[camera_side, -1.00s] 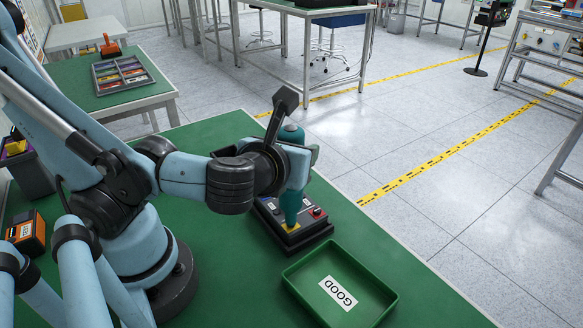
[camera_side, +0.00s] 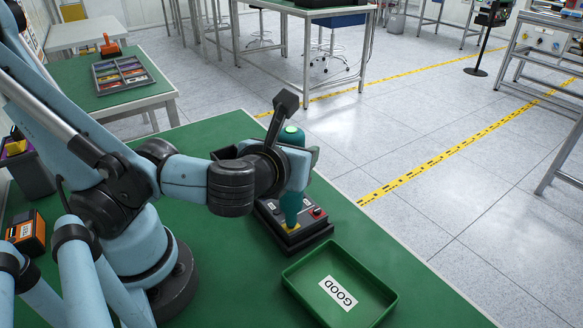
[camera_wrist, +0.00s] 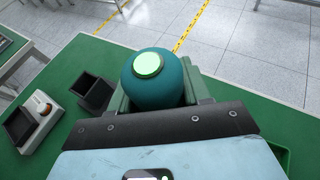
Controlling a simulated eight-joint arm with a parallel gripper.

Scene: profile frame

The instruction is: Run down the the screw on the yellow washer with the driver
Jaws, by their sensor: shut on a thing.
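The driver (camera_side: 291,203) is teal, with a rounded body and a bright green cap on top. My gripper (camera_side: 297,170) is shut around its body and holds it roughly upright, tip down. In the wrist view the driver (camera_wrist: 157,85) sits between the fingers of my gripper (camera_wrist: 160,103). A dark block (camera_side: 305,238) lies under the driver, with a red part and a light part on its top. The yellow washer (camera_side: 291,227) shows on the block right at the driver's tip. The screw is hidden under the tip.
A green tray (camera_side: 302,286) labelled GOOD stands in front of the block, near the table's edge. An orange and black box (camera_side: 27,235) and a dark bin (camera_side: 30,172) stand at the left. In the wrist view, black open boxes (camera_wrist: 95,92) stand left of the driver.

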